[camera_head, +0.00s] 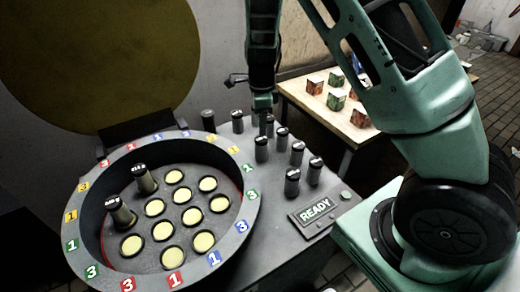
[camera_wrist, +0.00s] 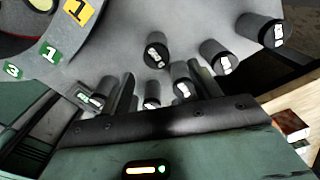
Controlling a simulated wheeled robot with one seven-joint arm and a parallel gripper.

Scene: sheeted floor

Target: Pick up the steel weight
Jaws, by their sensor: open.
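Several dark grey cylindrical weights with pale labels on top stand on the grey table right of the round tray. They include one at the front (camera_head: 292,182), one farther right (camera_head: 315,171) and one left of them (camera_head: 261,149). The labels are too small to read, so I cannot tell which is the steel weight. My gripper (camera_head: 264,120) points down, open, among the back weights. In the wrist view, weights lie beyond the fingers, one apart (camera_wrist: 157,54) and one at the right (camera_wrist: 262,32). The fingers partly hide others; I see nothing held.
The round tray (camera_head: 249,212) has yellow round spots and numbered coloured tags on its rim; two weights (camera_head: 121,213) (camera_head: 144,180) stand in it. A READY sign (camera_head: 314,210) is at the table's front right. A wooden table (camera_head: 300,98) with several small boxes stands behind.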

